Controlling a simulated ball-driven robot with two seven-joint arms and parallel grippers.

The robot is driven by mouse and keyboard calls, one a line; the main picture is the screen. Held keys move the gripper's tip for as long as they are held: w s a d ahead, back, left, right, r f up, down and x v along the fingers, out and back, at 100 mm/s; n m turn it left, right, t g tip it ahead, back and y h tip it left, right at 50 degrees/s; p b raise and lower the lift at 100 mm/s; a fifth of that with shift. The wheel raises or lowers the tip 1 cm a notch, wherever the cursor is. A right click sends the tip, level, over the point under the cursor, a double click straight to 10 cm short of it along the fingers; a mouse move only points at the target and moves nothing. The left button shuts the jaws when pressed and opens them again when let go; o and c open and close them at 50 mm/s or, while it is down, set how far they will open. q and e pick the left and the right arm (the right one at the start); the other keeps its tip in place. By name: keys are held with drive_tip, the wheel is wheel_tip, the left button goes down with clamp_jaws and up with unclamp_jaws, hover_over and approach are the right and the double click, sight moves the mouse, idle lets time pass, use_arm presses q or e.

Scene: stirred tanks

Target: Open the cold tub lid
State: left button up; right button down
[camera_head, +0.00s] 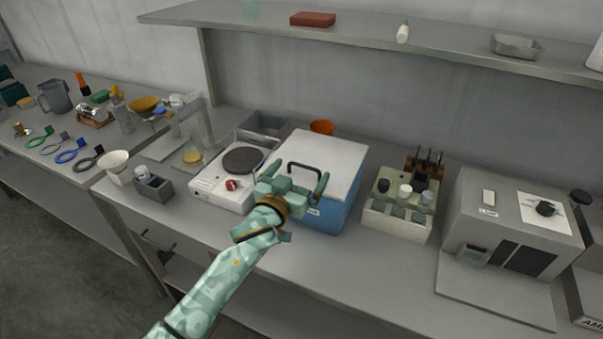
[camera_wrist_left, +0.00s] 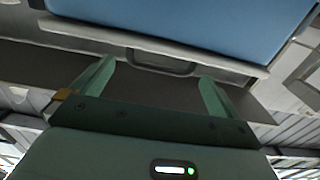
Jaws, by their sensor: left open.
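The cold tub (camera_head: 336,212) is a blue box on the bench, also large at the top of the left wrist view (camera_wrist_left: 190,22). Its pale grey lid (camera_head: 325,150) lies flat and shut on top. A dark loop handle (camera_head: 304,166) stands on the lid's front part; it also shows in the left wrist view (camera_wrist_left: 160,68). My left gripper (camera_head: 295,182) is open and empty at the tub's front, its fingers to either side of the handle. In the left wrist view the fingertips (camera_wrist_left: 156,74) are spread wider than the handle. Contact cannot be told. My right gripper is not in view.
A white hotplate (camera_head: 215,188) with a red knob stands close left of the tub. A pale rack of bottles (camera_head: 395,218) stands to the right, then a grey machine (camera_head: 510,230). A shelf (camera_head: 370,35) runs above. The bench front right of my arm is clear.

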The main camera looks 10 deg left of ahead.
use_arm(q)
drive_tip(key=shift+x, duration=0.85)
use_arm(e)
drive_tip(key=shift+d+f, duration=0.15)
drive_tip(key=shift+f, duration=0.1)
